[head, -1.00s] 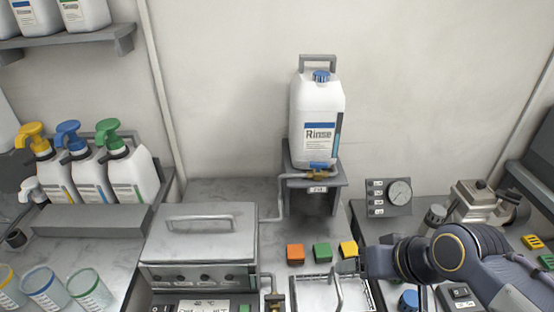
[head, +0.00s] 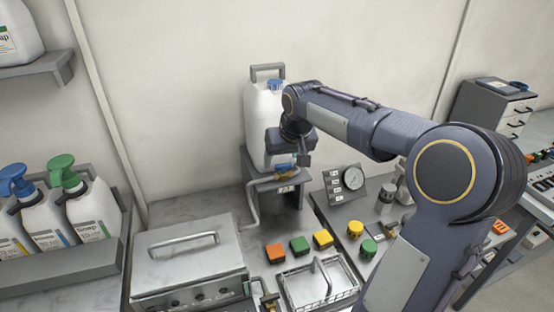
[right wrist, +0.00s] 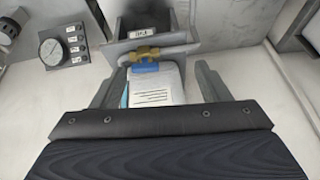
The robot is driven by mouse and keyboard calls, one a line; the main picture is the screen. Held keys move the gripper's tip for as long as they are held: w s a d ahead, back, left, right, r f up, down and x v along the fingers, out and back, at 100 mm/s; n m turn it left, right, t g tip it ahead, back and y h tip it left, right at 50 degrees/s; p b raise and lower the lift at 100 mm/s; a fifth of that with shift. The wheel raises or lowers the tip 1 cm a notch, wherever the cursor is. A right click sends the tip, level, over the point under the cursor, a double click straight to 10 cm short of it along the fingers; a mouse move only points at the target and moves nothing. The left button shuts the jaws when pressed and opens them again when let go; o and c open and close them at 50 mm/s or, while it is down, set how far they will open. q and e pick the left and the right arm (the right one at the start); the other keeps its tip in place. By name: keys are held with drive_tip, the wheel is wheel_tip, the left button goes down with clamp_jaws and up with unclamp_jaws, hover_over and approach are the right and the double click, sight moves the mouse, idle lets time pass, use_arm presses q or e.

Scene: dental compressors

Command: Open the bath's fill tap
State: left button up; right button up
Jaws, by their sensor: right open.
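The bath (head: 190,258) is a steel box with a lid and handle at the lower left of the head view. A pipe runs from it to a brass tap (head: 287,189) on the grey stand under the white Rinse container (head: 262,110). In the right wrist view the brass tap (right wrist: 147,53) shows with its blue handle (right wrist: 145,67) between my fingers, apart from them. My right gripper (head: 303,159) is open and empty, in front of the container and just above the tap in the head view. It hides part of the container. My left gripper is out of view.
Orange (head: 276,253), green (head: 300,244) and yellow (head: 323,239) blocks lie behind a wire basket (head: 318,282). Pump bottles (head: 85,205) stand at left.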

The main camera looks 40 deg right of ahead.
approach(283, 165)
drive_tip(key=shift+m+h, duration=0.3)
drive_tip(key=shift+h, duration=0.1)
drive_tip(key=p+x, duration=0.1)
drive_tip(key=x, duration=0.3)
drive_tip(key=p+x, duration=0.1)
drive_tip(key=x, duration=0.3)
drive_tip(key=shift+w+a+f, duration=0.1)
drive_tip(key=shift+a, duration=0.15)
